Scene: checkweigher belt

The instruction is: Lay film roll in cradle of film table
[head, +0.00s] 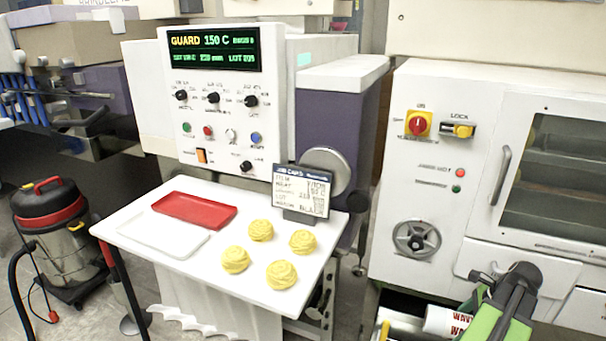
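A white roll-like thing with red lettering (445,322), which looks like the film roll, shows at the bottom right, cut by the picture's lower edge and partly covered by my green and black arm. It lies low in front of the white cabinet. My gripper (486,282) is the dark end above and right of this roll; its fingers are small and seen at a poor angle, so their opening is unclear. I see nothing clearly between them. I cannot make out the film table's cradle.
A white table (190,275) holds a red tray (195,210), a white tray (163,236), several yellow pastry-like pieces (281,274) and a job card (301,191). Behind it stands a control panel (215,120). A white cabinet (420,190) stands right, a vacuum cleaner (55,240) left.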

